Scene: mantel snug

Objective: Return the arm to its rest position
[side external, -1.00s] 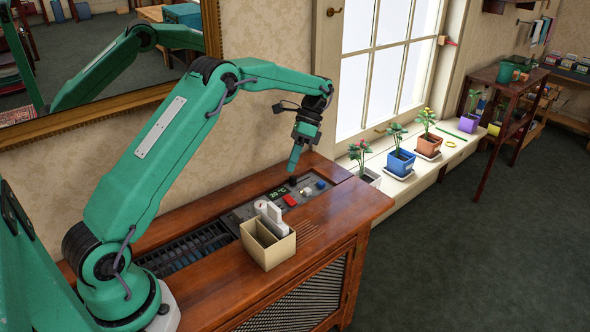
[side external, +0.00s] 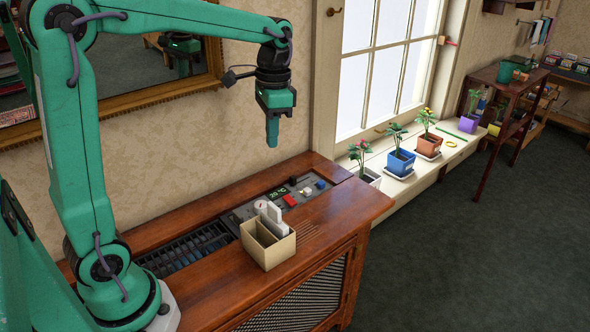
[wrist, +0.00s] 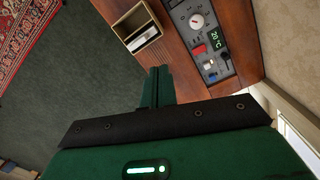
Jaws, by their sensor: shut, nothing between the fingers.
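My gripper (side external: 272,132) is green, shut and empty. It hangs pointing down in the air, well above the wooden cabinet top (side external: 330,205) and clear of the control panel. In the wrist view my gripper's fingers (wrist: 157,88) are together with nothing between them. My arm stands bent up on the left, its upper link near upright and its forearm reaching right.
A control panel (side external: 266,202) with a 20 °C display, a red button and knobs is set in the cabinet. A cream divided box (side external: 268,253) stands in front of it. Potted plants (side external: 401,162) line the windowsill. A framed mirror (side external: 150,85) hangs behind my arm.

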